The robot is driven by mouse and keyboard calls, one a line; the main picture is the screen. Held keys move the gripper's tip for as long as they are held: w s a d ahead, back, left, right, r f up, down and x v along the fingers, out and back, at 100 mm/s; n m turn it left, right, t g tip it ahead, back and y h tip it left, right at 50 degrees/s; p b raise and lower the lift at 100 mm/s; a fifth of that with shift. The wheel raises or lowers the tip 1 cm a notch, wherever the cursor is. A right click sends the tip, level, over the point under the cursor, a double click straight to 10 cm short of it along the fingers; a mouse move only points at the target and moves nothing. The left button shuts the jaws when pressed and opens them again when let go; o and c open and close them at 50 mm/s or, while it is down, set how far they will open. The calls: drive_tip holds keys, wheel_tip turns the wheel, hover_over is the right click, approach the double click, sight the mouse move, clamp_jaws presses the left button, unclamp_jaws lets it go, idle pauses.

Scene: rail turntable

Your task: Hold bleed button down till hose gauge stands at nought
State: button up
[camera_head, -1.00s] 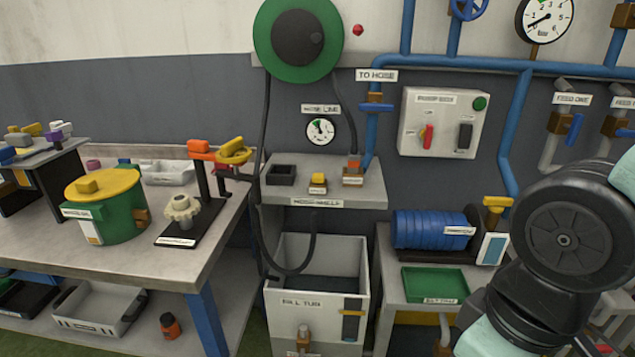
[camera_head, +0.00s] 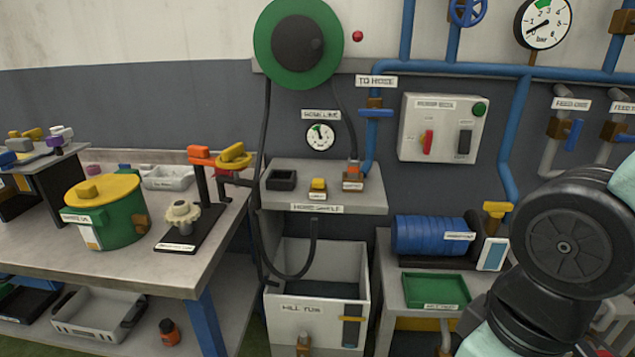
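The hose gauge (camera_head: 320,136) is a small round white dial under a label on the wall above the hose shelf (camera_head: 287,208). Its dark needle points up and to the left, near a small green mark; the numbers are too small to read. A yellow button on a small block (camera_head: 318,188), which looks like the bleed button, stands in the middle of the shelf with nothing touching it. My dark arm shows at the lower right, well away from the shelf. My gripper is not in view.
A black open box (camera_head: 281,179) and an orange-topped hose fitting (camera_head: 353,175) flank the button. A black hose hangs beside the shelf, over the fill tub (camera_head: 318,312). A blue pump (camera_head: 432,235) and green tray (camera_head: 435,290) stand right. A workbench (camera_head: 150,268) fills the left.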

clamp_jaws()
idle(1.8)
